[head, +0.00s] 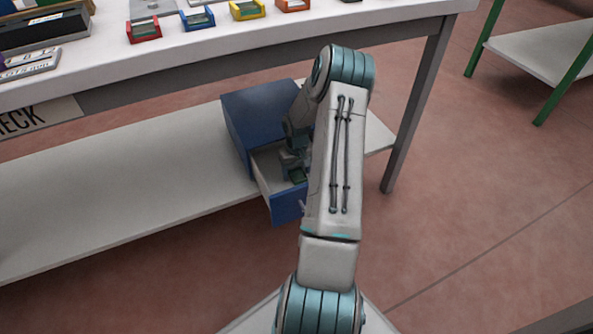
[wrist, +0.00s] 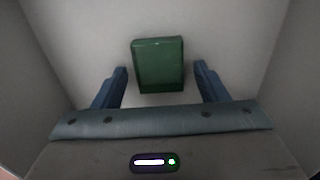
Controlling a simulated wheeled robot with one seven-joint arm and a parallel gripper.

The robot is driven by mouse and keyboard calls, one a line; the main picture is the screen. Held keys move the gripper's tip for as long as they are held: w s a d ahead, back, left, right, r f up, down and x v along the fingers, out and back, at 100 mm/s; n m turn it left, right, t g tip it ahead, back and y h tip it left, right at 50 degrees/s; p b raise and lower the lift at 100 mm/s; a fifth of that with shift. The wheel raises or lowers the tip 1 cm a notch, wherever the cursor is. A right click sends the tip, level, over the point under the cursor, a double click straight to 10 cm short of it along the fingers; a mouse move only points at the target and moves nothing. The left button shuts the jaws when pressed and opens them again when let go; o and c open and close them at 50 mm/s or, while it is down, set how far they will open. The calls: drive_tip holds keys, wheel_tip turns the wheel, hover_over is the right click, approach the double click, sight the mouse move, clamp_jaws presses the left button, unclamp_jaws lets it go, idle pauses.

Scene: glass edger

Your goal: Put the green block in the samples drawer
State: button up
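The green block (wrist: 158,66) lies on the pale floor of the samples drawer in the wrist view. My gripper (wrist: 160,82) is open, with its two blue fingers apart on either side of the block's near end and gaps between them and the block. In the head view the open drawer (head: 289,206) juts from a blue cabinet (head: 262,102) on the lower shelf. My gripper (head: 296,172) is down inside the drawer there, mostly hidden by my arm. A small dark green patch shows beside it.
The drawer walls (wrist: 52,40) rise close around my gripper. The white tabletop (head: 220,38) overhangs the lower shelf (head: 120,200). It carries several small coloured trays, including a red one (head: 144,30). A table leg (head: 418,105) stands to the right of my arm.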

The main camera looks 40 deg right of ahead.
sight(297, 173)
wheel_tip(297, 173, up, 8)
drive_tip(key=p, duration=0.3)
drive_tip(key=shift+f, duration=0.1)
idle(0.3)
